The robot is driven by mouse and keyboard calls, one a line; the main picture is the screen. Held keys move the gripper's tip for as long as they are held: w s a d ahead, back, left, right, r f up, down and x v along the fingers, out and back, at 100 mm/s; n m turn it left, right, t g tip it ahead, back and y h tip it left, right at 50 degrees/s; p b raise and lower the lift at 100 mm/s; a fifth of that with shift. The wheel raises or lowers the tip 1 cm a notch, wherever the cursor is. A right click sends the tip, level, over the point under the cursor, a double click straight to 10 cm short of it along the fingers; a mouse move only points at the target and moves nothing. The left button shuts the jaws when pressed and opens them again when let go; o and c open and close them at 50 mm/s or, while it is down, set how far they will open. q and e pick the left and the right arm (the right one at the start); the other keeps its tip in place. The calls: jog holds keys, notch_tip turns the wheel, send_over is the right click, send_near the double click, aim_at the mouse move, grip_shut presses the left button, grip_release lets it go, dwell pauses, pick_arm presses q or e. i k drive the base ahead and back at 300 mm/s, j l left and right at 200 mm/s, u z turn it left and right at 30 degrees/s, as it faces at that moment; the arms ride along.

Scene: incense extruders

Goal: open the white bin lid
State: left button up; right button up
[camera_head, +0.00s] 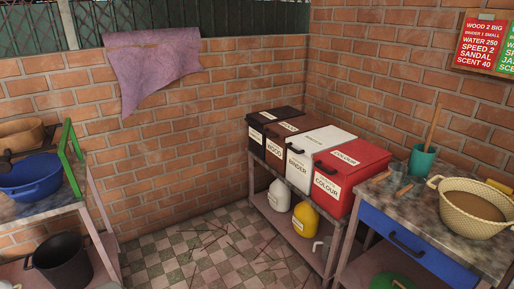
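The white bin (309,166) stands on a bench against the brick wall, with a label reading "BINDER" on its front. Its white lid (323,138) looks shut, and a dark handle (296,150) shows at its front edge. It stands between the brown bin (283,137) on its left and the red bin (350,162) on its right. Neither of my grippers shows in the head view.
A black bin (270,116) stands at the bench's far end. White and yellow jugs (305,219) sit on the shelf below. A right-hand table holds a teal cup (422,161) and a woven basket (474,213). The tiled floor (205,257) in front is mostly open, with scattered sticks.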

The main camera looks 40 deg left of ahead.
aim_at(308, 143)
jog(key=u, duration=1.15)
jog(key=i+j, duration=0.25)
jog(key=i+z, duration=0.05)
